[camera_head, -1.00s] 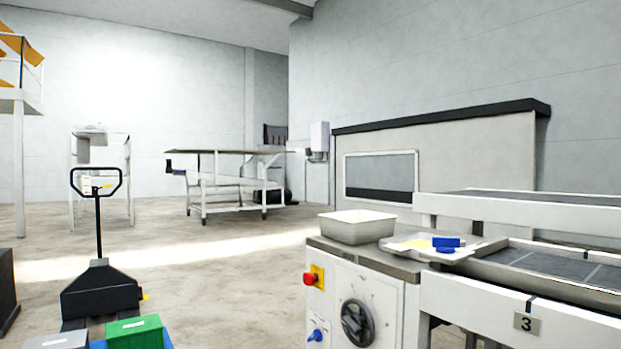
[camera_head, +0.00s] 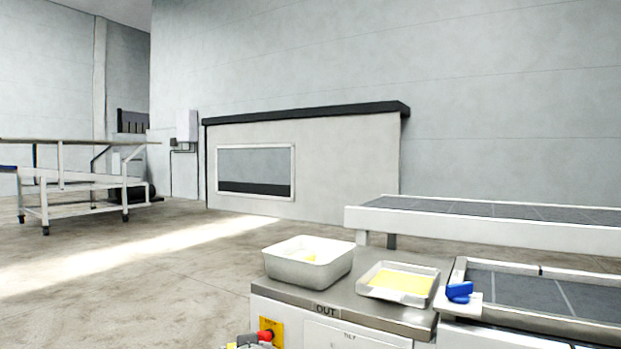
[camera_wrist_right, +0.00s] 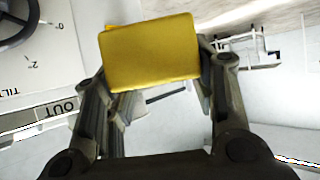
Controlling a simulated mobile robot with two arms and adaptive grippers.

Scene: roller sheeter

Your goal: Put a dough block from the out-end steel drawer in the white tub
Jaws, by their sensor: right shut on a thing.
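My right gripper (camera_wrist_right: 158,80) is shut on a yellow dough block (camera_wrist_right: 150,50) in the right wrist view; the block sits between its two fingers. In the head view, a small part of this gripper and some yellow seem to show at the bottom edge, low in front of the machine, but most is cut off. The white tub (camera_head: 290,268) stands on the steel top at the machine's OUT end, with something yellow inside. The out-end steel drawer cannot be made out. My left gripper is not in view.
A shallow metal tray (camera_head: 369,293) with a yellow sheet lies right of the tub. A blue-handled thing (camera_head: 460,291) rests beside the belt (camera_head: 540,292). A red button (camera_head: 265,334) sits on the machine's front. A wheeled table (camera_head: 80,185) stands far left; the floor between is clear.

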